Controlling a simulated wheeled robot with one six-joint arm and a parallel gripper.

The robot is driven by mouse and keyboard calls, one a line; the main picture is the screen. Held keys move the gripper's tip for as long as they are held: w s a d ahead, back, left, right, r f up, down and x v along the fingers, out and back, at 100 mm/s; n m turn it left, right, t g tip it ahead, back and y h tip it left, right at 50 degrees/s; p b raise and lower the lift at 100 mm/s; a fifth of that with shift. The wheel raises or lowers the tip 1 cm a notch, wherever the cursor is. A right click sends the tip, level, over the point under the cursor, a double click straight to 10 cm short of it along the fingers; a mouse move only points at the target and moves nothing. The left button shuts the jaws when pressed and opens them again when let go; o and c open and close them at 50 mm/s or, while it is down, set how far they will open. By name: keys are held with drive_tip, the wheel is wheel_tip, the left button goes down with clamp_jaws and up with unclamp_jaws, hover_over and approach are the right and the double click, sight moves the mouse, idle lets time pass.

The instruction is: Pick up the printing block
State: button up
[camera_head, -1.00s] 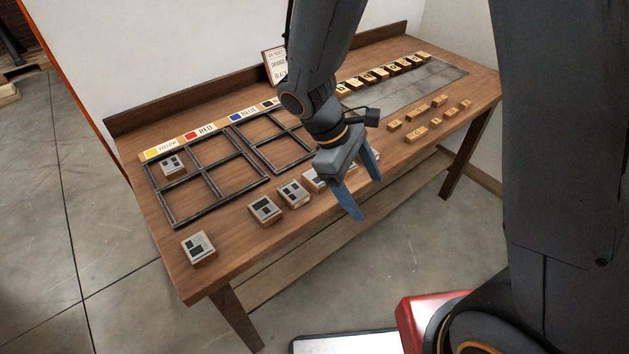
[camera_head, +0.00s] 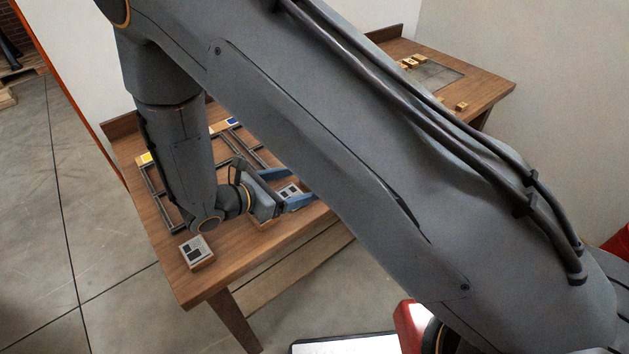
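My gripper (camera_head: 303,185) has two blue fingers, spread apart and pointing right, low over the table's front part. A printing block (camera_head: 288,191) with a pale top and dark patches shows between the fingers. I cannot tell whether either finger touches it. A wooden edge of a further block shows just below my gripper, mostly hidden. My arm hides the other blocks of the front row.
Dark frames (camera_head: 160,200) lie on the table behind my gripper, largely covered by my arm. Small wooden pieces (camera_head: 411,62) and a grey plate (camera_head: 438,74) show at the far right. The table's front edge is close to my gripper.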

drive_tip(key=shift+p+x, duration=0.8)
drive_tip(key=shift+x, duration=1.35)
drive_tip(key=shift+s+d+f, duration=0.1)
drive_tip(key=shift+s, duration=0.05)
drive_tip(key=c, duration=1.2)
